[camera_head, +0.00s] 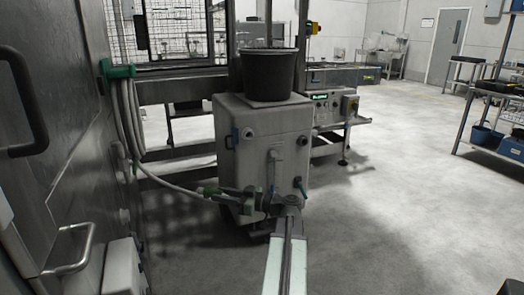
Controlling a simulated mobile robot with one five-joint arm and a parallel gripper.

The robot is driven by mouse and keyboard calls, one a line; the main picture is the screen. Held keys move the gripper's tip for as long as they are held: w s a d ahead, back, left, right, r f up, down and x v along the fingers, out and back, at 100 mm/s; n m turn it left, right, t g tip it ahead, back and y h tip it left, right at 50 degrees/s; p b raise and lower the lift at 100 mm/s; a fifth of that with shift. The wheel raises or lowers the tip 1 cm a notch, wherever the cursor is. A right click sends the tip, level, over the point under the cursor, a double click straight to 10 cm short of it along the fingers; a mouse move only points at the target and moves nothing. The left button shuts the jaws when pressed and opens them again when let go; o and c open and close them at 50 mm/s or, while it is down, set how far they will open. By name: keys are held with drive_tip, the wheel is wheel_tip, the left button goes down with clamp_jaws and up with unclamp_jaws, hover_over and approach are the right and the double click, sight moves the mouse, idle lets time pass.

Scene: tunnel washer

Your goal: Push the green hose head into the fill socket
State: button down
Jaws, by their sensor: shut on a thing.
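My gripper (238,200), at the end of my arm, points left and is shut on the hose head. The head lies roughly level and its front end is partly hidden by the dark jaws. The white tank (260,112) stands just behind my gripper. It has a blue-rimmed round fitting (247,132) and a pipe with a tap (274,157) on its front. I cannot tell which fitting is the fill socket.
A black bucket (269,75) stands on the tank. The hose loops from a green holder (118,71) on the left metal wall (62,110). A bench with a control box (322,108) stands behind.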

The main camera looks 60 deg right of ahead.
drive_tip(key=d+r+m+g+h+p, duration=0.1)
drive_tip(key=d+m+h, duration=0.4)
drive_tip(key=d, duration=0.9)
drive_tip(key=d+r+m+g+h+p, duration=0.1)
drive_tip(key=d+r+m+h+p, duration=0.3)
drive_tip(key=d+h, duration=0.6)
drive_tip(key=d+m, duration=0.1)
drive_tip(key=d, duration=0.3)
drive_tip(key=shift+w+r+g, duration=0.15)
drive_tip(key=shift+r+g, duration=0.1)
drive_tip(key=shift+g, duration=0.15)
drive_tip(key=shift+w+d, duration=0.1)
drive_tip(key=x, duration=0.8)
drive_tip(key=shift+w, duration=0.2)
drive_tip(key=shift+d, duration=0.15)
drive_tip(key=shift+x, duration=0.9)
drive_tip(key=shift+w+d, duration=0.2)
drive_tip(key=shift+w, duration=0.1)
